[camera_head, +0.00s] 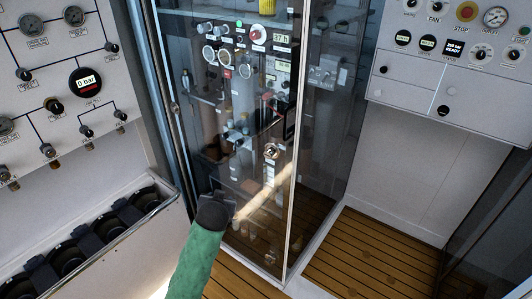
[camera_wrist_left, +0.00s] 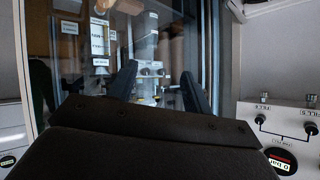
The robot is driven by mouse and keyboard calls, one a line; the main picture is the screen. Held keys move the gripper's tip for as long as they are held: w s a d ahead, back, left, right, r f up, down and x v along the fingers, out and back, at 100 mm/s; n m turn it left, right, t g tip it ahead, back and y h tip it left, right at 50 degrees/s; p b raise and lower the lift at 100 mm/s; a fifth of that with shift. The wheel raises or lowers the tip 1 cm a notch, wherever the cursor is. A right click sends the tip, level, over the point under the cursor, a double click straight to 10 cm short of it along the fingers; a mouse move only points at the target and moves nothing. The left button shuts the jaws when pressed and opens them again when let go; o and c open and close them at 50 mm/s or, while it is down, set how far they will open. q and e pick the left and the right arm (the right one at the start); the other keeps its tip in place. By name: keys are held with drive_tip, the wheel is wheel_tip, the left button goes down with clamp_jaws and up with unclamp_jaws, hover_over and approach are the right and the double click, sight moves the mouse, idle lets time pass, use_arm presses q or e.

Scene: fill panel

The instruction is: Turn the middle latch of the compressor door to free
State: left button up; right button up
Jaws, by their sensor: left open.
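The compressor door (camera_head: 225,130) is a tall glass door in a metal frame, standing in the middle of the head view, and it looks shut. A small dark fitting (camera_head: 173,107) on its left edge may be a latch; I cannot tell which one or how it is turned. My left gripper (camera_head: 217,203), on a green-sleeved arm, is in front of the lower left part of the glass. In the left wrist view its two dark fingers (camera_wrist_left: 160,88) are apart with nothing held between them. No latch shows clearly between them. My right gripper is not in view.
A gauge panel (camera_head: 62,75) stands at left, above a rack (camera_head: 100,255) with a metal rail and several dark round openings. A control panel (camera_head: 455,65) with a red stop button is at upper right. The wooden floor (camera_head: 370,255) is clear at lower right.

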use_arm(q)
drive_tip(key=w+r+t, duration=0.2)
drive_tip(key=w+t, duration=0.1)
drive_tip(key=w, duration=0.3)
drive_tip(key=m+t+h, duration=0.2)
drive_tip(key=t+h, duration=0.2)
drive_tip(key=h, duration=0.9)
approach(267, 156)
drive_tip(key=w+d, duration=0.1)
drive_tip(key=shift+n, duration=0.3)
drive_tip(key=p+x, duration=0.1)
drive_tip(key=x, duration=0.3)
drive_tip(key=p+x, duration=0.1)
drive_tip(key=x, duration=0.2)
drive_tip(key=shift+a+r+p, duration=0.2)
drive_tip(key=shift+r+p, duration=0.1)
drive_tip(key=shift+p, duration=0.05)
drive_tip(key=shift+w+d+r, duration=0.1)
drive_tip(key=shift+w+d, duration=0.2)
drive_tip(key=shift+w, duration=0.15)
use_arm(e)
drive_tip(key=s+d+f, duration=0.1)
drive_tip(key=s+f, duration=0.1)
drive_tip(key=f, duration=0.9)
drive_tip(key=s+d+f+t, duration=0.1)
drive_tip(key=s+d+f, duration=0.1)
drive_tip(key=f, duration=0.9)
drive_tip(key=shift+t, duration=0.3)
use_arm(q)
drive_tip(key=shift+c, duration=0.4)
